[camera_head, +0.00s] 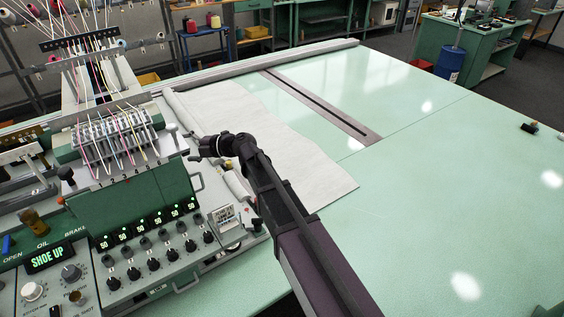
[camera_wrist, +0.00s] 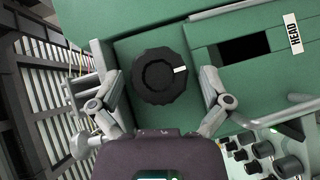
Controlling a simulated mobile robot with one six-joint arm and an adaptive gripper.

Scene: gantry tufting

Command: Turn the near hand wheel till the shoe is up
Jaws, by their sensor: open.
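A black ribbed hand wheel (camera_wrist: 160,76) with one white mark on its rim, at the right, sits on a green housing in the wrist view. My gripper (camera_wrist: 157,84) is open, its two grey fingers spread to the left and right of the wheel. I see no finger clearly touching it. In the head view my gripper (camera_head: 193,147) is at the right side of the tufting machine, above the green control box; the wheel cannot be made out there. A lit display (camera_head: 47,257) at the lower left reads "SHOE UP". The shoe itself cannot be made out.
A white cloth (camera_head: 270,150) lies on the pale green table (camera_head: 440,200), whose right side is mostly clear. In the wrist view a "HEAD" label (camera_wrist: 293,34) stands beside a dark slot.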

